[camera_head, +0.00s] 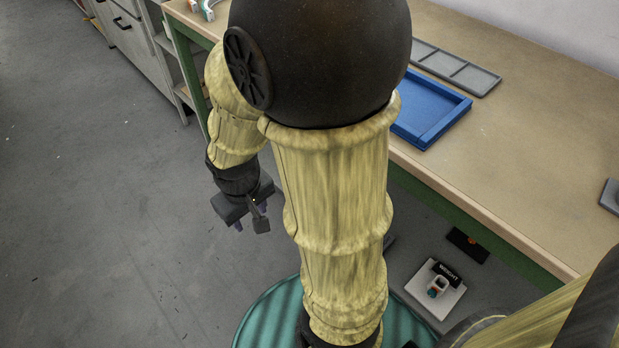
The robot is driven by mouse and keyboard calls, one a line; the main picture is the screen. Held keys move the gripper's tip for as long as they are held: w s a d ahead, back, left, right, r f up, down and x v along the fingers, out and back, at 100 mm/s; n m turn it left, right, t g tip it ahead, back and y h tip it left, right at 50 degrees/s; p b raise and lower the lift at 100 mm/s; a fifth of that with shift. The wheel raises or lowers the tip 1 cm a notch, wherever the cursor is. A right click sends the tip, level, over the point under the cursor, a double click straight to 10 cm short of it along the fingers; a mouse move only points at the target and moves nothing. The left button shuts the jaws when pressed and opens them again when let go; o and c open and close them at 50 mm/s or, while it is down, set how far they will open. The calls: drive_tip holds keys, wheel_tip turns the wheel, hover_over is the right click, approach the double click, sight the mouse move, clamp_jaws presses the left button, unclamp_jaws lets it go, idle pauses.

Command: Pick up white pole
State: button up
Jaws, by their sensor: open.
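I cannot make out a white pole for certain. Small white pieces with some orange and teal (206,8) stand at the back left corner of the workbench, cut by the top edge of the view; I cannot tell what they are. My gripper (251,222) hangs pointing down over the grey floor, left of the bench and well apart from those pieces. Its dark fingers are open, with nothing seen between them. My large arm links hide the middle of the view and part of the bench.
The wooden workbench (530,150) has a green frame. A blue tray (462,104) and a grey compartment tray (488,82) lie on it. Below its edge is a pale block labelled WEIGHT (450,296). Grey drawers (133,45) stand upper left. The left floor is clear.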

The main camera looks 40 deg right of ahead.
drive_tip(key=s+d+f+n+g+h+b, duration=0.2)
drive_tip(key=d+f+n+g+h+b, duration=0.35)
drive_tip(key=d+f+n+h, duration=0.6)
drive_tip(key=w+d+f+n+t+h+b, duration=0.2)
drive_tip(key=w+f+n+t, duration=0.3)
drive_tip(key=w+f+t, duration=0.1)
drive_tip(key=w+d+f+n+t+h+b, duration=0.1)
drive_tip(key=w+d+f+n+t+h, duration=0.1)
drive_tip(key=w+f+n+t, duration=0.3)
drive_tip(key=w+d+n+t, duration=0.1)
drive_tip(key=w, duration=0.3)
drive_tip(key=shift+f+b, duration=0.35)
drive_tip(key=shift+b, duration=0.05)
drive_tip(key=shift+w, duration=0.1)
drive_tip(key=b+x, duration=0.5)
drive_tip(key=x, duration=0.7)
